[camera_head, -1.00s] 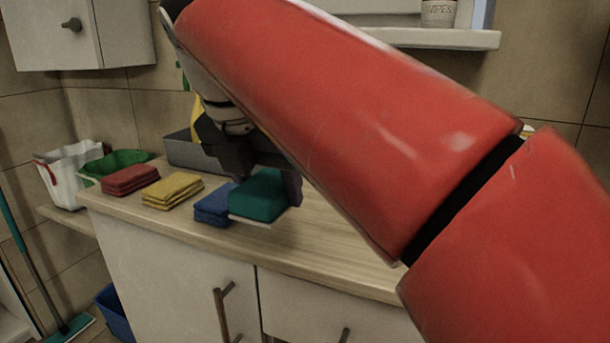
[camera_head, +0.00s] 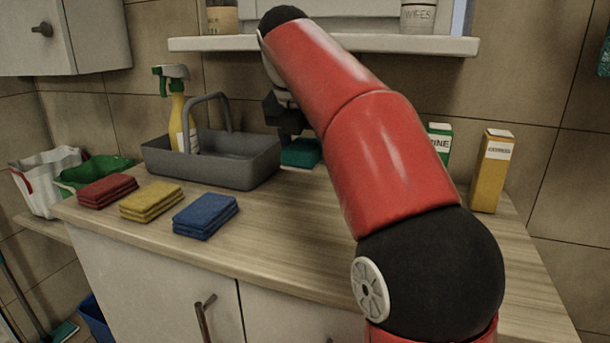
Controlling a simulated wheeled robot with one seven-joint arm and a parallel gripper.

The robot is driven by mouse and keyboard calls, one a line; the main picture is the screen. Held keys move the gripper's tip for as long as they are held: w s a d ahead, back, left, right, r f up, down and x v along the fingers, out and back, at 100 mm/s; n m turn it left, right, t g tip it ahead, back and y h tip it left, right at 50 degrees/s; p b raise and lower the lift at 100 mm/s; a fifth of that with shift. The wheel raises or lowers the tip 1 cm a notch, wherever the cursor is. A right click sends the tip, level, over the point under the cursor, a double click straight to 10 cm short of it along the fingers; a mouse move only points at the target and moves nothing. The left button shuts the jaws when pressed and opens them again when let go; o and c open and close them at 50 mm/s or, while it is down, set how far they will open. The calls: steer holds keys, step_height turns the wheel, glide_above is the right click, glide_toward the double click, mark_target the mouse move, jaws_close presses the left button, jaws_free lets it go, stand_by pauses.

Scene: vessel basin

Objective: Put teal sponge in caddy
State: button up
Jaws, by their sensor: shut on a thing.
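The teal sponge (camera_head: 301,153) is held in my gripper (camera_head: 289,136), just to the right of the caddy. My gripper is shut on it, and my red arm hides part of the gripper and the sponge's right side. The sponge looks close to counter height; I cannot tell whether it touches the counter. The grey caddy (camera_head: 213,178) stands on the counter with an arched handle. A yellow spray bottle (camera_head: 178,122) with a green and white head stands upright in its left part.
Red cloths (camera_head: 107,190), yellow cloths (camera_head: 152,201) and blue cloths (camera_head: 206,214) lie stacked along the counter's front. A yellow carton (camera_head: 492,172) and a green-white carton (camera_head: 439,139) stand at the right. A shelf (camera_head: 330,43) hangs above. The counter's front middle is clear.

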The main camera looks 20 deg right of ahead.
mark_target(308, 192)
step_height(308, 192, down, 3)
steer(key=shift+s+a+r+b, duration=0.1)
steer(key=shift+s+r+b, duration=0.05)
steer(key=shift+b, duration=0.3)
step_height(308, 192, down, 4)
steer(key=shift+b, duration=0.7)
steer(key=shift+w, duration=0.2)
steer(key=shift+f, duration=0.25)
steer(key=o, duration=0.9)
